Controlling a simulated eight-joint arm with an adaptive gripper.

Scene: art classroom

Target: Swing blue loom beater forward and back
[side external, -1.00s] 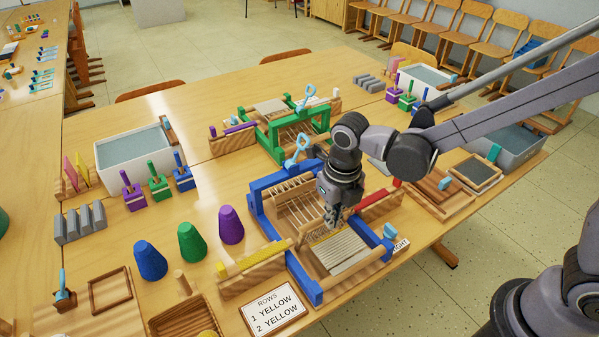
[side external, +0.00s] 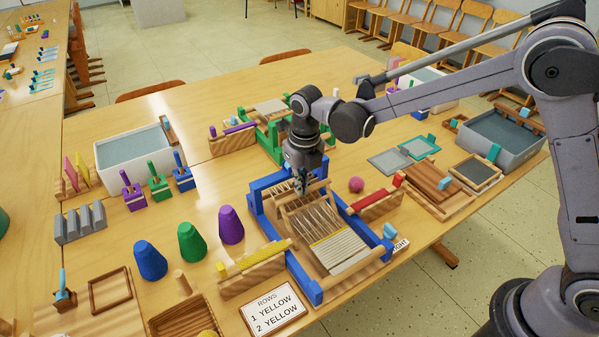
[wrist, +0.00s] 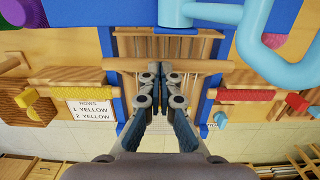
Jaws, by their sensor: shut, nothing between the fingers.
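The blue loom (side external: 304,281) stands on the table in the side external view, with pale warp threads and a yellow row across its cloth. Its blue frame also shows in the wrist view (wrist: 108,50). The loom's beater shows as a wooden crossbar (wrist: 215,66) spanning the frame in the wrist view. My gripper (side external: 301,190) is over the far half of the loom, pointing down. In the wrist view my gripper (wrist: 162,68) has its fingertips together, with nothing between them, in front of the crossbar's middle. Whether they touch it I cannot tell.
A light blue handle (wrist: 275,35) rises close to my gripper's right in the wrist view. A yellow shuttle (side external: 253,258) and a red shuttle (side external: 378,198) flank the loom. A green loom (side external: 251,122) stands behind. A rows card (side external: 273,309) lies in front.

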